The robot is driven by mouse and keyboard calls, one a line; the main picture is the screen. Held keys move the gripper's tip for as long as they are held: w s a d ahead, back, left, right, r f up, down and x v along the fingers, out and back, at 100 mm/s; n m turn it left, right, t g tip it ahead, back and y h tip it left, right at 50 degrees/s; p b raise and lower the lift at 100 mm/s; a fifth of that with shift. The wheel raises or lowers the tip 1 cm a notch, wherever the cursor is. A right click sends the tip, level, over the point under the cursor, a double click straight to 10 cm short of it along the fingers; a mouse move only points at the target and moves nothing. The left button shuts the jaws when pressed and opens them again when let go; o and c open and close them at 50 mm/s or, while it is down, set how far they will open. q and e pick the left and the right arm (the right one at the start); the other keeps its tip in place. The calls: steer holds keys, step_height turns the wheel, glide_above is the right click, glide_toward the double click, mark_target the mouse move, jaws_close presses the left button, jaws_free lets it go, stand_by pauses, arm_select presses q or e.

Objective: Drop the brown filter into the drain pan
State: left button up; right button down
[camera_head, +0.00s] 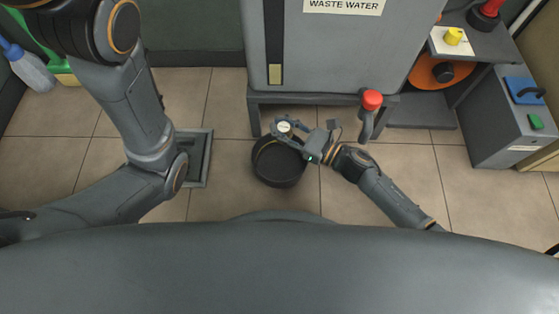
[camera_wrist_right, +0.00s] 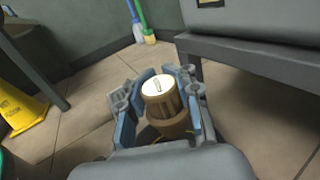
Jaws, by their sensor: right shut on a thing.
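The brown filter (camera_wrist_right: 166,104), a short ribbed cylinder with a pale top, stands between the blue-padded fingers of my right gripper (camera_wrist_right: 160,100) in the wrist view. That gripper is shut on it. In the head view my right gripper (camera_head: 295,131) is over the far rim of the black round drain pan (camera_head: 278,170), and the filter's pale top (camera_head: 284,126) shows between its fingers. The pan stands on the floor in front of the tank; a dark part of it shows below the filter in the wrist view. My left arm is in view, but its gripper is not.
The grey waste water tank (camera_head: 340,55) stands on a low frame just behind the pan. A red-topped valve handle (camera_head: 371,101) sticks out right of my right gripper. A floor grate (camera_head: 197,158) lies left of the pan. Tiled floor around is clear.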

step_height(320, 180, down, 4)
steer(key=b, duration=0.2)
steer(key=shift+f+b, duration=0.15)
steer(key=shift+b, duration=0.25)
steer(key=c, duration=0.9)
jaws_free()
steer(key=shift+o, duration=0.2)
steer(key=v, duration=1.2)
